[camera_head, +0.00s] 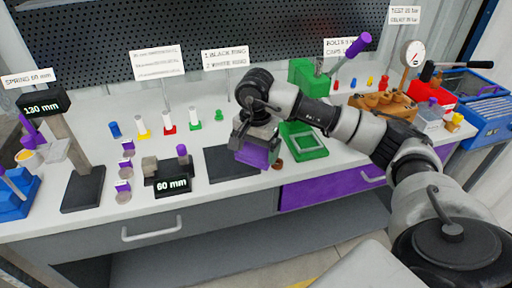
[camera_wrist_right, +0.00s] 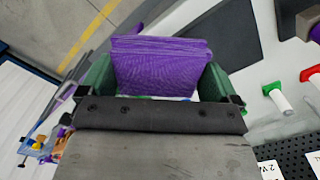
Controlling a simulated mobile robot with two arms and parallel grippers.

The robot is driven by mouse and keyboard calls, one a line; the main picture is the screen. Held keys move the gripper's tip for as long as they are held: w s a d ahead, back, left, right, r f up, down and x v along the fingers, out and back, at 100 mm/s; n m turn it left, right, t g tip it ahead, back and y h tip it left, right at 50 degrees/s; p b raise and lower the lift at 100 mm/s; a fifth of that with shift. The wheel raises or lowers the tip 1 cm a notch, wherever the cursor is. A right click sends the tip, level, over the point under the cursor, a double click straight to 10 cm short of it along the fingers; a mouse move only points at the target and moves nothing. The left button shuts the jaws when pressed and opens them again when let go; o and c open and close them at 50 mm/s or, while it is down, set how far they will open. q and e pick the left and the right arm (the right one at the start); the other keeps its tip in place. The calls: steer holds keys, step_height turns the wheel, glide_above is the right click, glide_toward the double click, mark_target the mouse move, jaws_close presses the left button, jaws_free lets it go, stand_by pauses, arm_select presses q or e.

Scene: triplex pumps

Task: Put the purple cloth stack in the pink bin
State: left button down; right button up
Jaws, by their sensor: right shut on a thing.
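The purple cloth stack (camera_head: 253,157) is in my right gripper (camera_head: 260,146), over the front part of the white worktop beside the black mat. In the right wrist view the folded cloth stack (camera_wrist_right: 160,66) sits between the two green fingers of my right gripper (camera_wrist_right: 158,78), which are shut on its sides. The head view does not clearly show how high the stack is above the worktop. No pink bin shows in either view. My left gripper is not in view.
The white worktop (camera_head: 225,192) holds a black mat (camera_head: 229,163), a green tray (camera_head: 303,140), a black "60 mm" block (camera_head: 172,181) and a "130 mm" stand (camera_head: 82,187). A blue crate (camera_head: 485,118) is at the far right. Below are grey and purple drawers (camera_head: 330,187).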

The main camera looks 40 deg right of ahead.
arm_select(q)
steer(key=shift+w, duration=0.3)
arm_select(e)
steer(key=s+a+f+n, duration=0.3)
steer(key=a+f+n, duration=0.3)
steer(key=f, duration=0.2)
steer(key=s+a+f+n, duration=0.4)
steer(key=a+f+n, duration=0.2)
steer(key=f, duration=0.3)
steer(key=shift+f+n, duration=0.15)
steer(key=shift+n, duration=0.15)
